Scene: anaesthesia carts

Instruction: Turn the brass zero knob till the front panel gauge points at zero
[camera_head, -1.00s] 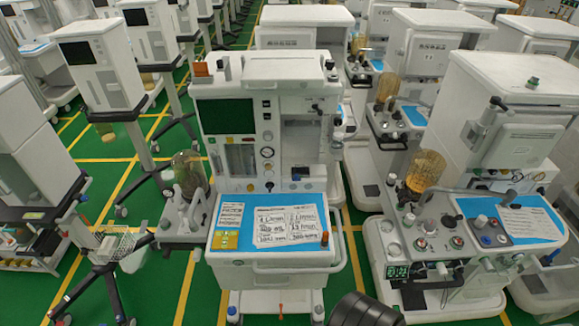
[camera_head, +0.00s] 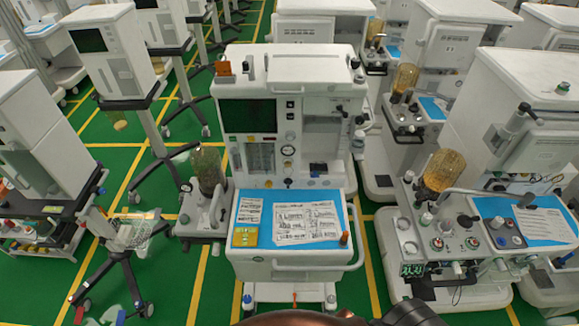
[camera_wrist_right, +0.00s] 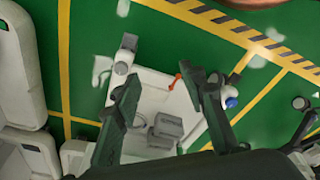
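The middle anaesthesia cart (camera_head: 285,90) faces me in the head view. Its front panel has a small round white-faced gauge (camera_head: 288,150), with its needle too small to read. Several small knobs sit on this panel, but I cannot tell which, if any, is the brass zero knob. My right gripper (camera_wrist_right: 160,82) is open and empty in the right wrist view, its two dark fingers spread above a white cart base (camera_wrist_right: 150,105) on the green floor. Neither gripper's fingers show in the head view. My left gripper is not in view.
The cart's blue worktop (camera_head: 240,210) holds papers (camera_head: 307,220), a yellow card (camera_head: 245,235) and a small orange-brown upright piece (camera_head: 344,239). Another cart with knobs (camera_head: 440,235) stands close on the right. A wheeled stand (camera_head: 128,255) is at left. Green floor shows between.

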